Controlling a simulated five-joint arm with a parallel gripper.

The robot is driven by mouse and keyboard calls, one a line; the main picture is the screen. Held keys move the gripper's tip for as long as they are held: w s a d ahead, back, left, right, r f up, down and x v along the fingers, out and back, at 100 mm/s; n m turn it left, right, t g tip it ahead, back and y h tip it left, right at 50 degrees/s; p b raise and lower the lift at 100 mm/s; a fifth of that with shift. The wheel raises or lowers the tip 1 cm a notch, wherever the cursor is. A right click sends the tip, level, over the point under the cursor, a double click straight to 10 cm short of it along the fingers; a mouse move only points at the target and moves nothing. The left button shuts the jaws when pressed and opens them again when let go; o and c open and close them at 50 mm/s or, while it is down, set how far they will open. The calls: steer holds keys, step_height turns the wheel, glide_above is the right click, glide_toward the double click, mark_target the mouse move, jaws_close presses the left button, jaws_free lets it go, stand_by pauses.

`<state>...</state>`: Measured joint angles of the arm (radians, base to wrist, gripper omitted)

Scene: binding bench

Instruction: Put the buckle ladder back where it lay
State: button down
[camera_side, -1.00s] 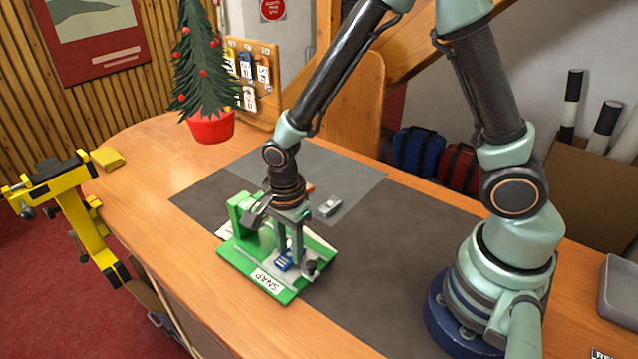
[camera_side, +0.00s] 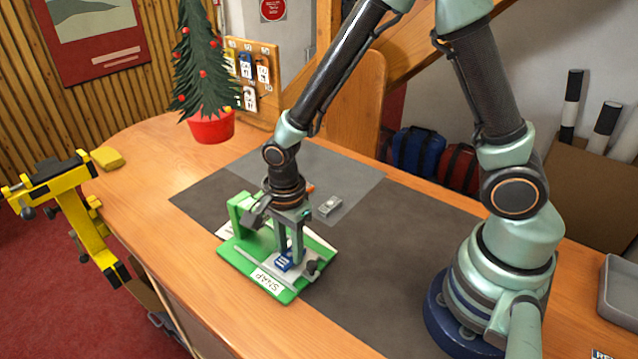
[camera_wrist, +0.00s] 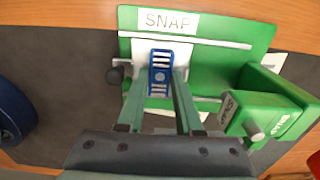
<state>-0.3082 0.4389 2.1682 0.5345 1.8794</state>
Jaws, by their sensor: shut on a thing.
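The buckle ladder is a small blue slotted piece (camera_wrist: 159,74), also visible low between my fingers in the side view (camera_side: 284,264). My gripper (camera_wrist: 160,80) is shut on it, one finger on each side, pointing down. The ladder is over the pale plate (camera_wrist: 148,50) of a green fixture (camera_wrist: 215,22) labelled SNAP, which lies on the bench in the side view (camera_side: 238,262). I cannot tell whether the ladder touches the plate.
The fixture's raised green block (camera_wrist: 275,105) stands close beside my gripper. A dark knob (camera_wrist: 115,75) is on the other side. A small grey metal piece (camera_side: 330,206) lies on the mat behind. The dark mat (camera_side: 385,265) toward my base is clear.

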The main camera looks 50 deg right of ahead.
steer(key=shift+r, duration=2.5)
steer(key=shift+r, duration=0.3)
step_height(320, 180, up, 18)
glide_above(358, 225)
step_height(358, 225, down, 4)
step_height(358, 225, down, 21)
steer(key=shift+w+f, duration=0.1)
steer(key=shift+f, duration=0.1)
steer(key=shift+f, duration=0.1)
